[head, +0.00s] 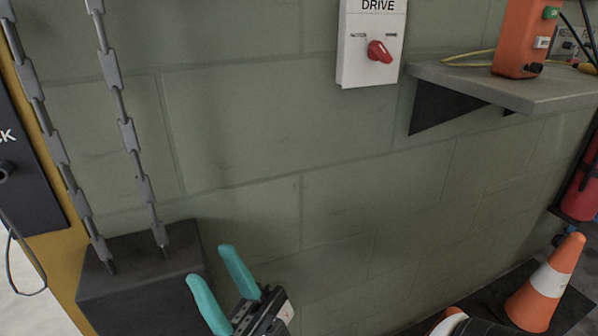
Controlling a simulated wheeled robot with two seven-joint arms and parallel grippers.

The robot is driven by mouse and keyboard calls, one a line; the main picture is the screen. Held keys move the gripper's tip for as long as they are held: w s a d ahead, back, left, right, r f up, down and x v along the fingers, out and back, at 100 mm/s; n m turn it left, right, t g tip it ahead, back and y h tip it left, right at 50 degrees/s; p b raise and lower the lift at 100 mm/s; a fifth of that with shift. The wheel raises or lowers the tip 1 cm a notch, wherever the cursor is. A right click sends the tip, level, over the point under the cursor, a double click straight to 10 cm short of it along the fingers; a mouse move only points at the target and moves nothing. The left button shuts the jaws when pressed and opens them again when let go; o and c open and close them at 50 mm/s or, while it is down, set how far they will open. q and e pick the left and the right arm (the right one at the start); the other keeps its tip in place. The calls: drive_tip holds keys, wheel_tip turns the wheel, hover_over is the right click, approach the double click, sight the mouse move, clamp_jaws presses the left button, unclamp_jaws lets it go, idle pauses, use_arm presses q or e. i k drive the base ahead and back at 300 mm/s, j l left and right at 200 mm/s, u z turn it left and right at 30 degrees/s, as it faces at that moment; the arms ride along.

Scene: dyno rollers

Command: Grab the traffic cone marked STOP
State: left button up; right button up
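An orange traffic cone (560,262) with a white band stands upright at the lower right, near the foot of the wall. I cannot read any STOP marking on the side that shows.
A dark box (140,265) with two hanging chains (128,135) stands left of my gripper. A DRIVE switch box (371,62) is on the green block wall. A grey shelf (520,88) holds an orange control box (525,40). A red cylinder (580,190) is at the right edge.

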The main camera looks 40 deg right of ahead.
sight(529, 308)
drive_tip(key=z, duration=3.15)
drive_tip(key=i+l+u, duration=0.15)
drive_tip(key=u, duration=1)
drive_tip(key=i+l+u, duration=0.2)
drive_tip(key=l+u, duration=0.2)
drive_tip(key=l, duration=0.3)
drive_tip(key=i+l+u, duration=0.15)
drive_tip(key=l+u, duration=0.2)
drive_tip(key=l, duration=0.4)
drive_tip(key=l+u, duration=0.4)
drive_tip(key=l, duration=1.5)
drive_tip(key=k+l, duration=0.1)
drive_tip(key=l, duration=1)
drive_tip(key=u, duration=0.05)
